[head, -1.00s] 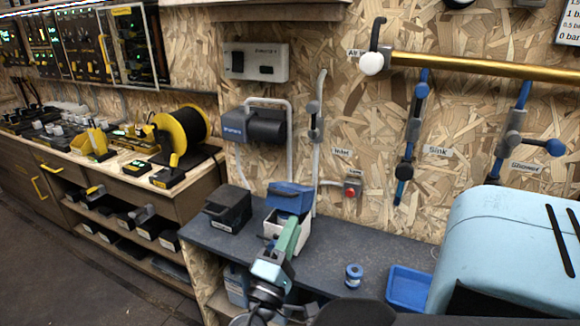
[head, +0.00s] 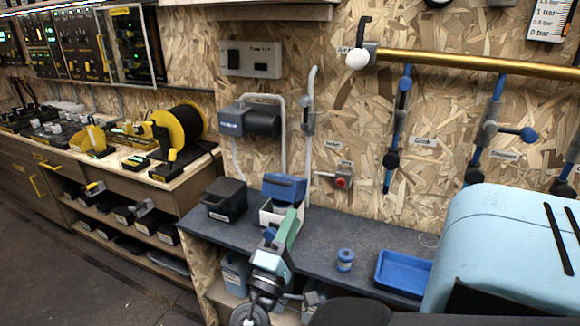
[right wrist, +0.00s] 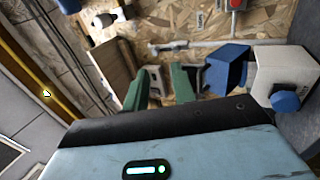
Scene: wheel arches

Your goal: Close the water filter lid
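The water filter is a white box (head: 267,212) on the dark bench, and its blue lid (head: 284,186) stands raised at the back, tilted open. In the right wrist view the blue lid (right wrist: 228,66) and white body (right wrist: 285,72), with a blue knob (right wrist: 286,102), are at the right. My right gripper (head: 289,222), with green fingers, is just in front of the filter and hides part of it. In the right wrist view the fingers (right wrist: 160,88) are apart with nothing held, to the left of the lid. My left gripper is not in view.
A black bin (head: 225,198) stands left of the filter. A blue spool (head: 345,260) and a blue tray (head: 402,271) lie to the right, before a large light-blue rounded body (head: 500,245). A pipe (head: 308,140) runs up the wall behind. Bench between filter and tray is mostly clear.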

